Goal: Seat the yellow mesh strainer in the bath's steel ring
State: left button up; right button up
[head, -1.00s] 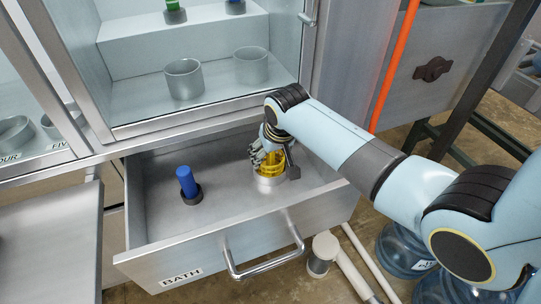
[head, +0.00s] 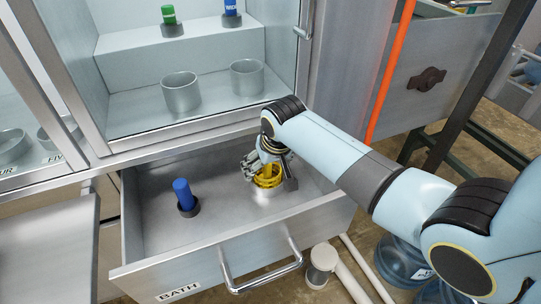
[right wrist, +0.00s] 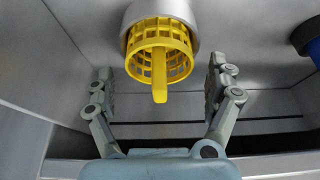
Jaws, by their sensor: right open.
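The yellow mesh strainer (head: 268,180) is at the steel ring (head: 267,193) in the right part of the open bath drawer. In the right wrist view the strainer (right wrist: 160,52) has its far end inside the ring (right wrist: 187,12). Its open basket end and flat yellow tab stick out toward the camera. I cannot tell how deep it sits. My right gripper (head: 263,165) is over it. In the right wrist view the gripper (right wrist: 161,80) is open, one finger on each side, with gaps to the strainer. My left gripper is not in view.
A blue-handled item (head: 184,194) stands in a dark collar in the drawer's left part. The drawer's front wall (head: 205,270) carries a BATH label and handle. Behind it is a cabinet with two grey cups (head: 181,92) (head: 247,77). The drawer floor between is clear.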

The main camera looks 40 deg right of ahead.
jog(key=p+v, duration=0.2)
jog(key=v, duration=0.9)
jog(key=shift+s+r, duration=0.1)
jog(key=shift+s, duration=0.1)
